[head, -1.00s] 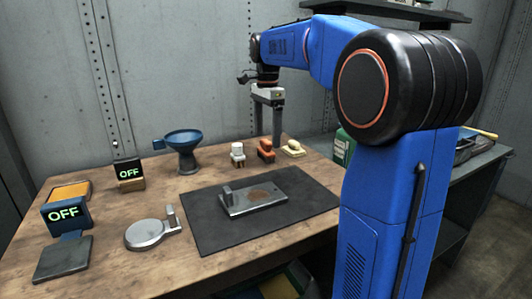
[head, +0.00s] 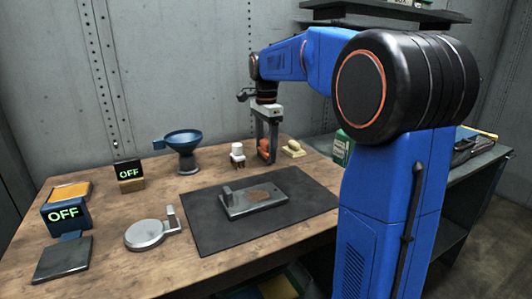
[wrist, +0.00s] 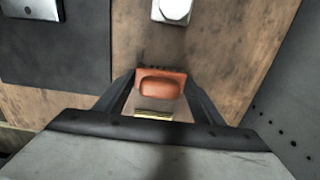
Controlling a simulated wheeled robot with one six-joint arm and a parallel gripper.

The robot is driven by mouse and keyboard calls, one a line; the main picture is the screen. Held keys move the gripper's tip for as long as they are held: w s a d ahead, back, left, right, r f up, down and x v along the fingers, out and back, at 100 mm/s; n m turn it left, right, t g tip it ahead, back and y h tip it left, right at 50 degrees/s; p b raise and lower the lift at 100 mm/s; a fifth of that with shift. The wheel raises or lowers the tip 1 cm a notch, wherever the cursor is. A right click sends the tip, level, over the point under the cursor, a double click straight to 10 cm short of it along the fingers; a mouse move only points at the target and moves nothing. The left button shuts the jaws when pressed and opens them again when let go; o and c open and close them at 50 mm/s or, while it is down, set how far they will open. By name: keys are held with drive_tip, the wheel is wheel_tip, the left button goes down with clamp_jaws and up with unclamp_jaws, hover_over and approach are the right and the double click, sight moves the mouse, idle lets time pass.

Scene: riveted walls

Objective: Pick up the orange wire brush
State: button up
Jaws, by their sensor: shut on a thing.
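The orange wire brush (head: 264,147) stands on the wooden table behind the dark mat, between a white brush and a cream brush. In the wrist view the orange brush (wrist: 161,84) sits between the two fingers. My gripper (head: 267,158) reaches straight down over it, with its fingertips near table height. The gripper is shut on the orange brush. The fingers hide part of the brush in the head view.
The white brush (head: 237,154) is close on the left and the cream brush (head: 293,149) close on the right. A metal plate (head: 254,199) lies on the dark mat (head: 207,230) in front. A blue funnel-like bowl (head: 184,142) stands farther left.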

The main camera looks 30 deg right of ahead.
sight(266, 141)
drive_tip(key=shift+r, duration=0.1)
wheel_tip(266, 141, up, 10)
drive_tip(key=shift+f, duration=0.1)
idle(0.4)
